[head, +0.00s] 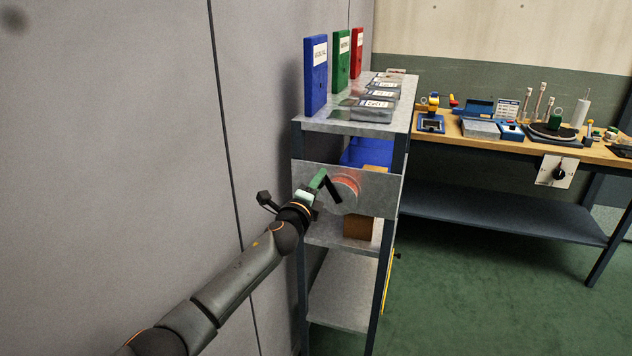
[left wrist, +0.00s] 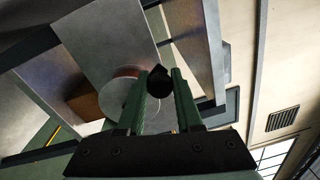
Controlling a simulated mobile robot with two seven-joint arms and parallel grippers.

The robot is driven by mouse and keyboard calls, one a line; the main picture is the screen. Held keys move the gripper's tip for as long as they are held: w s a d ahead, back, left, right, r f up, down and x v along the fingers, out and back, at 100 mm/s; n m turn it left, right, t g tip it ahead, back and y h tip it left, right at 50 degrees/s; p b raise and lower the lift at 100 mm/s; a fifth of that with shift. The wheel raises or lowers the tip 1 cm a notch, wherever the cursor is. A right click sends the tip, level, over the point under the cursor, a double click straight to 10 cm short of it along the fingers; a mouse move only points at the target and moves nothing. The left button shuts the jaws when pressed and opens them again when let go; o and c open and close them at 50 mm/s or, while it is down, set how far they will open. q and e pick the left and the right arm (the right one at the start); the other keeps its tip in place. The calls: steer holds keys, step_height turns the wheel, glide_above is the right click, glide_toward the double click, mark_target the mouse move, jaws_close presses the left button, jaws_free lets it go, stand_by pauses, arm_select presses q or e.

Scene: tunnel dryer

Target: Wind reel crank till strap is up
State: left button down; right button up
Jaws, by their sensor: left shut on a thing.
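The strap reel (head: 345,190) is a round drum with a reddish-orange strap, mounted on a metal plate on the shelf unit's near end. Its dark crank (head: 333,190) slants across the drum's face. My left gripper (head: 319,180), with green fingers, is at the crank's upper left end. In the left wrist view, the gripper's two fingers (left wrist: 160,92) are shut on the black crank knob (left wrist: 159,82), with the reel drum (left wrist: 118,92) just to the left. How much strap is wound cannot be told. My right gripper is not in view.
The metal shelf unit (head: 352,127) carries blue, green and red binders and several grey boxes on top. A grey wall stands close on the left. A workbench (head: 485,136) with tools is at the right; green floor is open before it.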

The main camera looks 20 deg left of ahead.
arm_select(q)
steer(key=shift+d+r, duration=0.1)
stand_by(0.3)
steer(key=c, duration=0.6)
jaws_free()
